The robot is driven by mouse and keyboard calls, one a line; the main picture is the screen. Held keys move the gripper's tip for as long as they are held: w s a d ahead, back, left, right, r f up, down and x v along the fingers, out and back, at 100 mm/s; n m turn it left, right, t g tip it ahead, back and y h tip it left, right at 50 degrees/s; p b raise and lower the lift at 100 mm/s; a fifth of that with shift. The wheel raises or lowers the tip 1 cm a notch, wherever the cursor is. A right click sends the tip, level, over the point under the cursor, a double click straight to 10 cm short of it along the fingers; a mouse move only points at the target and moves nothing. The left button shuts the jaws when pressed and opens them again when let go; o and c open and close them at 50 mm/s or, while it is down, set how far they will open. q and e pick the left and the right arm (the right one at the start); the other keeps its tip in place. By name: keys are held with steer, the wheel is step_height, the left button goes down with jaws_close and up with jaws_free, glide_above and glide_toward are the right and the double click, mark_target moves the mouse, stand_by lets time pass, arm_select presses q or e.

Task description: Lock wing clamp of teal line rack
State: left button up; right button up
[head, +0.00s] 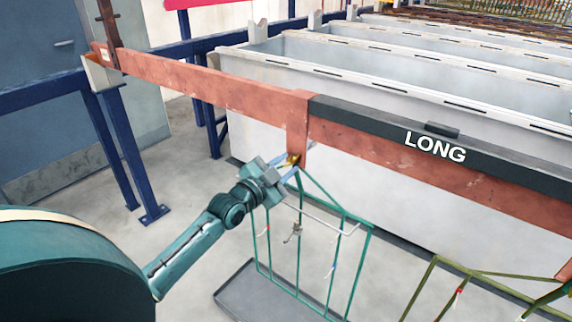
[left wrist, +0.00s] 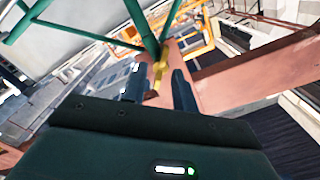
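The teal line rack (head: 367,236), a teal wire frame, hangs below the copper bar (head: 215,85) at the copper hanger (head: 298,128). A small brass wing clamp (head: 293,159) sits low on that hanger, at the top of the rack. My left gripper (head: 289,163) is at the clamp. In the left wrist view the brass clamp (left wrist: 160,68) lies between the two dark fingers of the left gripper (left wrist: 159,88), with gaps visible beside it, so the gripper looks open around it. The clamp's exact wing angle is hard to tell. My right gripper is not in view.
A black label reading LONG (head: 435,145) lies along the bar. An olive rack (head: 475,280) hangs at the lower right. Large grey tanks (head: 380,75) stand behind the bar. A dark tray (head: 262,300) lies under the teal rack. Blue posts (head: 122,150) stand at left.

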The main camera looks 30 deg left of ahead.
arm_select(q)
steer(key=shift+w, duration=0.35)
steer(key=shift+c, duration=0.2)
jaws_close()
